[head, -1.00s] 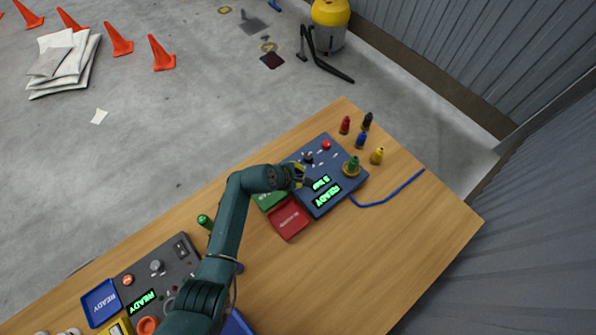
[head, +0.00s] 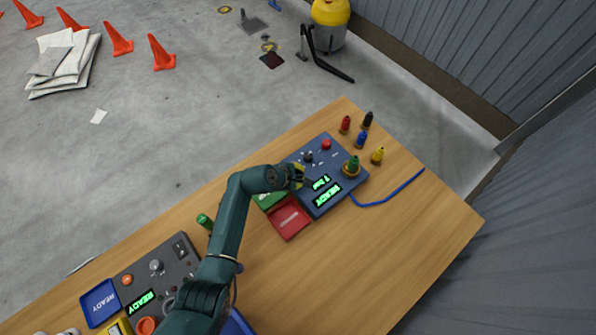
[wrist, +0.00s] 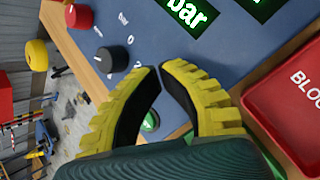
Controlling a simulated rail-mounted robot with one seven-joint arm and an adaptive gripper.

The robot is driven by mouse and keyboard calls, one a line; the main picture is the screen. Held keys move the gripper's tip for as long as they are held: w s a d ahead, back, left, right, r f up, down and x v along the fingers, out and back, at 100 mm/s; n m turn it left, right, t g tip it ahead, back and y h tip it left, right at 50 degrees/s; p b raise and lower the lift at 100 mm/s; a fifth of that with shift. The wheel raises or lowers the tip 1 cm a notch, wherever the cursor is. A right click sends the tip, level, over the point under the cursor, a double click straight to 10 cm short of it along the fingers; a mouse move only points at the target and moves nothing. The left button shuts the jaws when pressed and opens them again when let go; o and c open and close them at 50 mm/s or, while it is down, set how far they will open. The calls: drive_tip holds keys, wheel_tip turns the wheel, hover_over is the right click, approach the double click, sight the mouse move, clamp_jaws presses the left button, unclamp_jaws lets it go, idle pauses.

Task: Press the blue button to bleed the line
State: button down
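A blue control panel (head: 333,158) sits on the wooden table, with two green lit displays, one reading READY (head: 327,195) and the other a bar value (head: 321,183). A red button (head: 326,145) and a black knob (head: 309,157) are on its far part. My gripper (wrist: 160,67) is over the panel's left edge, its yellow fingertips together with nothing held between them. A green round button (wrist: 150,122) shows partly between the fingers in the wrist view. I cannot make out a blue button; the gripper hides part of the panel.
A red tray (head: 289,219) lies beside the panel. A grey panel (head: 160,275) is at lower left.

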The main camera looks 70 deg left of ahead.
idle(0.4)
drive_tip(key=shift+r+p, duration=0.8)
drive_tip(key=shift+p, duration=0.25)
wheel_tip(320, 180, up, 5)
drive_tip(key=p, duration=0.5)
idle(0.4)
